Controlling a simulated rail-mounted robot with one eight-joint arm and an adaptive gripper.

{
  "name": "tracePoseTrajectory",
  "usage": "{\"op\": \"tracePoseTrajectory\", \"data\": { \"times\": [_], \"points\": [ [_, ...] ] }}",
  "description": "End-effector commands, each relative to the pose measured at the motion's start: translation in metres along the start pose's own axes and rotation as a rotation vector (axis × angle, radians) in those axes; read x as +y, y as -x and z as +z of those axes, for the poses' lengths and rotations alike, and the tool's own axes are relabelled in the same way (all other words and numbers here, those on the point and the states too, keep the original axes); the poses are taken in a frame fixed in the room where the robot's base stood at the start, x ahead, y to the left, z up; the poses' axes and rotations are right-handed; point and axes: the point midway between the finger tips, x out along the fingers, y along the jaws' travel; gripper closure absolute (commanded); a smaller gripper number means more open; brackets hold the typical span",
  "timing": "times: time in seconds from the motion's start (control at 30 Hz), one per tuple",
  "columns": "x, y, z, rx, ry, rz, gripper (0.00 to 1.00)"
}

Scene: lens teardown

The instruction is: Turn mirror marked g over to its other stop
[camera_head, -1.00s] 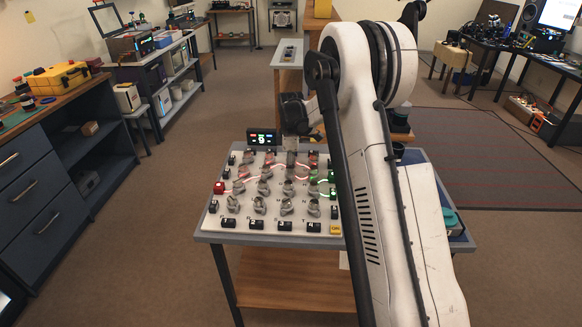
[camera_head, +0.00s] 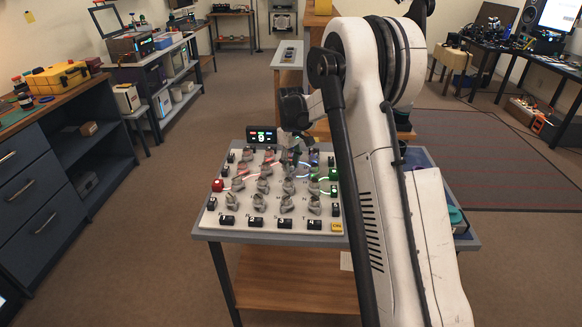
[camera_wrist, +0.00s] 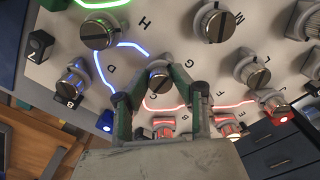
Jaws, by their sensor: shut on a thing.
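The board (camera_head: 208,222) on the table carries rows of round grey knob-like mirror mounts with letters printed beside them. My gripper (camera_head: 291,154) reaches down to the back part of the board. In the wrist view, my gripper (camera_wrist: 158,82) has its two green-sided fingers shut on one mirror mount (camera_wrist: 160,78), one finger on each side. A letter that looks like G lies beside this mount, but the fingers partly hide the area. A blue light line and a red light line run near the held mount. The mirror's exact angle cannot be told.
Neighbouring mounts (camera_wrist: 99,30) and (camera_wrist: 215,22) stand close around the gripped one. A small display (camera_head: 262,136) stands at the board's back edge. A red block (camera_head: 218,185) sits at the left edge and green blocks (camera_head: 333,174) at the right. Black numbered blocks line the front.

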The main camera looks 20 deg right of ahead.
Motion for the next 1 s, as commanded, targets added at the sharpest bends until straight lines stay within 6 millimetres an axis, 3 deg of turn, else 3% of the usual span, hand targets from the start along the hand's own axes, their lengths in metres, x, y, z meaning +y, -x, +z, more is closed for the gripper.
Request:
{"op": "tracePoseTrajectory", "data": {
  "times": [0.6,1.0],
  "points": [
    [-0.0019,-0.0005,-0.0007,0.0,-0.575,0.0,1.0],
    [-0.0025,0.0002,-0.0013,0.0,-0.828,0.0,1.0]
  ]
}}
